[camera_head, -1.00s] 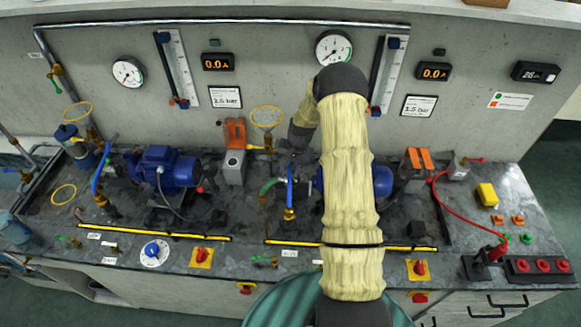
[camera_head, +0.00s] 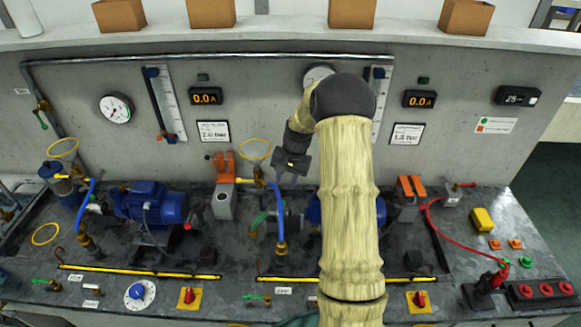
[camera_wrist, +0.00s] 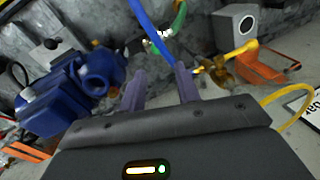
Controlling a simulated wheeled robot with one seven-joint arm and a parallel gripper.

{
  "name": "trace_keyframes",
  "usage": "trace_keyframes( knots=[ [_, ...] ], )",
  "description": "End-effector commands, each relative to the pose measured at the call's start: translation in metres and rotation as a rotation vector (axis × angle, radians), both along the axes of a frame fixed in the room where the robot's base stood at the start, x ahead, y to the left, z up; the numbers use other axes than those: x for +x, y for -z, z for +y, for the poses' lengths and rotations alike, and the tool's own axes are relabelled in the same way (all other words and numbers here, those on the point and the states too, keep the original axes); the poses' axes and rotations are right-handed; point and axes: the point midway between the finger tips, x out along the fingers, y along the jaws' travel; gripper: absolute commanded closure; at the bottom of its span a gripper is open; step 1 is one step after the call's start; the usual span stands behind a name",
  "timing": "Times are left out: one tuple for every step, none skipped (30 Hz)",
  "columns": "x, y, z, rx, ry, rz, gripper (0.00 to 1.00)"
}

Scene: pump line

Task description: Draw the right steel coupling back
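The coupling is too small to make out there.
The right blue pump (camera_head: 314,211) is partly hidden by my arm. A grey block with an orange clamp (camera_head: 224,200) and a yellow ring (camera_head: 256,149) stand left of my gripper. A red cable (camera_head: 445,233) crosses the right side. Boxes (camera_head: 352,13) line the shelf.

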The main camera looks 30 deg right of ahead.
Motion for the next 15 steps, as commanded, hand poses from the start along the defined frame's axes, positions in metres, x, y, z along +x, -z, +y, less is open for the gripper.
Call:
trace_keyframes(
  knots=[
    [-0.001,-0.01,-0.002,-0.003,0.001,-0.005,0.68],
    [-0.002,-0.015,-0.003,-0.002,0.001,-0.004,0.68],
    [-0.002,-0.023,-0.005,-0.002,0.002,-0.004,0.68],
    [-0.003,-0.029,-0.006,-0.002,0.002,-0.004,0.68],
    [-0.004,-0.035,-0.006,-0.002,0.002,-0.004,0.68],
    [-0.005,-0.042,-0.007,-0.002,0.002,-0.004,0.68],
    [-0.006,-0.047,-0.008,-0.001,0.003,-0.003,0.68],
    [-0.006,-0.052,-0.009,-0.001,0.003,-0.003,0.68],
    [-0.007,-0.057,-0.01,-0.001,0.003,-0.003,0.68],
    [-0.007,-0.06,-0.01,0.0,0.002,-0.002,0.68],
    [-0.008,-0.063,-0.01,0.0,0.002,-0.002,0.68],
    [-0.008,-0.066,-0.011,0.0,0.002,-0.001,0.68],
    [-0.009,-0.068,-0.011,0.001,0.002,0.0,0.68],
    [-0.009,-0.069,-0.011,0.0,0.002,0.0,0.68],
    [-0.009,-0.069,-0.011,0.001,0.002,0.001,0.68]
  ],
)
